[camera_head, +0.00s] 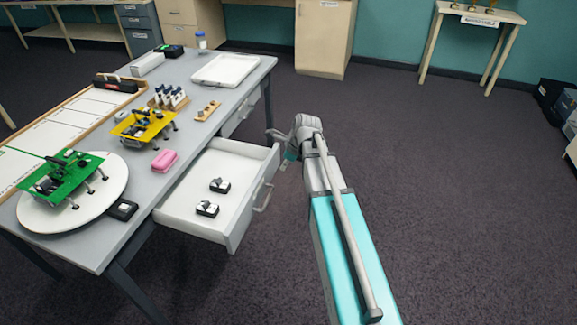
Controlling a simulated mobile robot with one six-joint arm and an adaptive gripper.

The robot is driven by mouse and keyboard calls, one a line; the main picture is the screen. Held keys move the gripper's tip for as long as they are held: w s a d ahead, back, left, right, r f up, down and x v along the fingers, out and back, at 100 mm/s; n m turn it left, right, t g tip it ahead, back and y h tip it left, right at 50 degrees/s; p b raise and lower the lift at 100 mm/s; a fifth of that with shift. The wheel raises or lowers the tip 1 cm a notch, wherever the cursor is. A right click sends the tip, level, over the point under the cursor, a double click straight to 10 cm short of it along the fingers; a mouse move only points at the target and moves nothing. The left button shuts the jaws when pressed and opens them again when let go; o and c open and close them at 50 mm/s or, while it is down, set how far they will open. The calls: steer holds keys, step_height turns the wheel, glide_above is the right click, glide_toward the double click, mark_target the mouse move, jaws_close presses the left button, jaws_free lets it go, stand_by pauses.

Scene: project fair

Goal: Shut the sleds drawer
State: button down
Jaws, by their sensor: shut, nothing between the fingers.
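A white drawer (190,191) is pulled far out from the right side of the grey table (220,103). Two small black-and-white items (208,208) lie in it. Its front panel has a handle (265,196). I can read no label on the drawer, so I cannot tell its name. My gripper (271,133) is beyond the drawer's far corner, close to the table side and apart from the handle. It is small in view, looks shut, and holds nothing that I can see. My arm reaches to it from the lower right.
A second drawer (238,119) farther along the table looks closed. On the table are a green model (63,178) on a round white board, a yellow model (143,126), a pink block (164,159) and a white tray (225,69). Dark floor right of my arm is free.

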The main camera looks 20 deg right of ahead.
mark_target(267, 174)
steer(key=shift+w+a+f+b, duration=0.25)
steer(key=shift+w+a+f, duration=0.1)
steer(key=shift+w+a, duration=0.25)
steer(key=shift+w+a+f+b, duration=0.3)
steer(key=shift+w+a+f, duration=0.1)
steer(key=shift+a, duration=0.3)
steer(key=shift+w+a+f+b, duration=0.25)
steer(key=shift+w+a+f, duration=0.15)
steer(key=shift+a, duration=0.25)
steer(key=shift+w, duration=0.2)
